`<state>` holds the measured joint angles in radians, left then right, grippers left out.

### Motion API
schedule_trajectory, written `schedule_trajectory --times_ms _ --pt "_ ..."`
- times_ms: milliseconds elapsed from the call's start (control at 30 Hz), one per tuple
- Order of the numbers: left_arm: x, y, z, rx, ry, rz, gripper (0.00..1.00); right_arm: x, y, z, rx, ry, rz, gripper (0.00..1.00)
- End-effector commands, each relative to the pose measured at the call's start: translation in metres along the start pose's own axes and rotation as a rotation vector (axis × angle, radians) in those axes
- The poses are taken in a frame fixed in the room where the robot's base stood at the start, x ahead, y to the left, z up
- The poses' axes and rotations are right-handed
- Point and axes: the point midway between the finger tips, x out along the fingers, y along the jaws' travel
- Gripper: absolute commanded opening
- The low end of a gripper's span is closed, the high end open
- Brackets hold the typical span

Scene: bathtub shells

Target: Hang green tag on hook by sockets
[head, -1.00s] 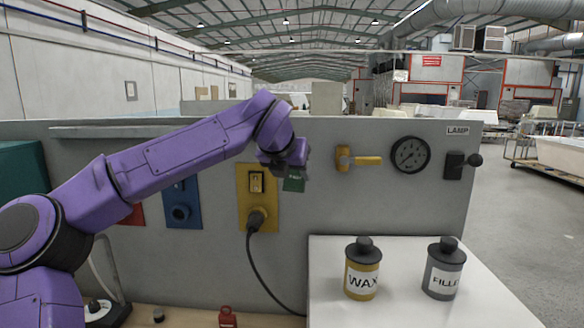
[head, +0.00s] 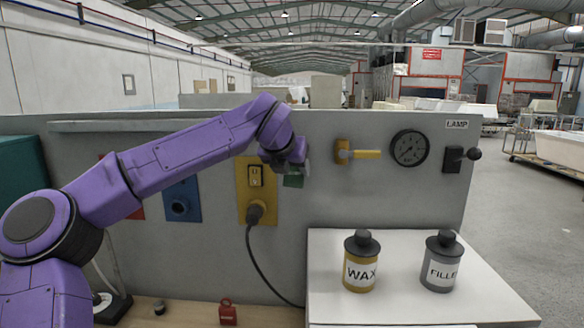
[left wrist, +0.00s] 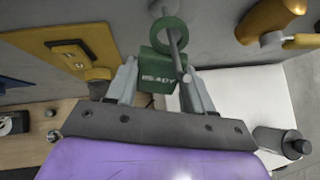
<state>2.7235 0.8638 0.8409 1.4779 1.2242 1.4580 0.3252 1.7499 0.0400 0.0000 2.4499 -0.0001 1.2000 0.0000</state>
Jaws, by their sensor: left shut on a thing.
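The green tag (head: 293,181) is at the grey panel, right of the yellow socket plate (head: 242,200). In the left wrist view the tag (left wrist: 158,70) reads READY and has a green ring (left wrist: 163,38) at its top. A thin grey hook rod (left wrist: 173,40) comes off the panel and crosses the ring's opening. The rod looks to pass through the ring, but depth is hard to judge. My left gripper (left wrist: 160,88) is shut on the tag, a finger at each side. In the head view my left gripper (head: 290,166) hides the hook. My right gripper is out of view.
A yellow valve handle (head: 357,153), a gauge (head: 409,148) and a lamp switch (head: 455,159) are right of the tag. A wax can (head: 361,262) and a filler can (head: 440,263) stand on the white table (head: 400,306). A black cable (head: 258,265) hangs below the yellow socket plate.

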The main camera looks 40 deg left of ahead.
Motion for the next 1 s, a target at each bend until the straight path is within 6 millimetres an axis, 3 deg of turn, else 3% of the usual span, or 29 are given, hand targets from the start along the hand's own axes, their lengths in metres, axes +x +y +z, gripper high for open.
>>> schedule_trajectory --times_ms 133,167,233,267,600,1000 --pt "0.0 0.0 0.0 0.0 0.0 0.0 0.22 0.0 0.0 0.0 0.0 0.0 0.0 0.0" --pt "0.0 0.0 0.0 0.0 0.0 0.0 0.55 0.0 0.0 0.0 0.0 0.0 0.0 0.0" --pt "0.0 0.0 0.0 0.0 0.0 0.0 0.78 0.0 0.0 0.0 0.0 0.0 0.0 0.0" --pt "0.0 0.0 0.0 0.0 0.0 0.0 0.82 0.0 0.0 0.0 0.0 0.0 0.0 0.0" --pt "-0.006 0.0 -0.001 0.0 -0.003 -0.001 0.82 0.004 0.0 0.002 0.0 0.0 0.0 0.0" --pt "-0.09 0.0 -0.001 -0.001 -0.004 0.0 0.82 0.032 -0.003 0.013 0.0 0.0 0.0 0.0"
